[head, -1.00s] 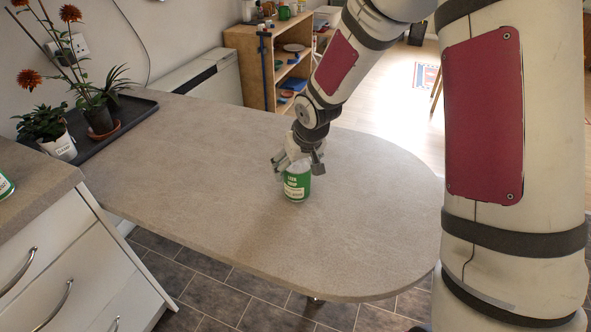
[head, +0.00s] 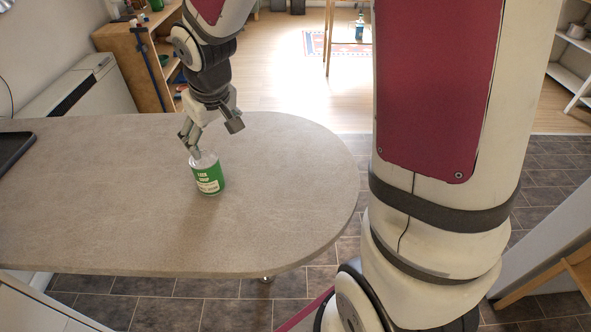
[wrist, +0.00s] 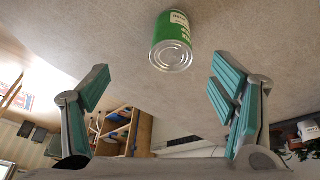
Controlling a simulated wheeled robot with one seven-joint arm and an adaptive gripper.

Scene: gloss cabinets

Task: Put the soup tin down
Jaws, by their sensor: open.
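The soup tin (head: 208,177), green with a white label, stands upright on the grey table (head: 110,215). My gripper (head: 192,145) is just above and behind the tin in the head view, its fingers pointing down and to the left. In the wrist view the tin (wrist: 172,42) lies beyond the fingertips, with its silver lid facing me. The two teal-padded fingers of my gripper (wrist: 160,82) are spread wide, with nothing between them. The tin is clear of both fingers there.
The table's rounded end is clear around the tin. A dark tray (head: 12,148) sits at the left edge. A wooden shelf unit (head: 140,60) and a white heater (head: 80,88) stand behind the table. Tiled floor (head: 160,300) lies in front.

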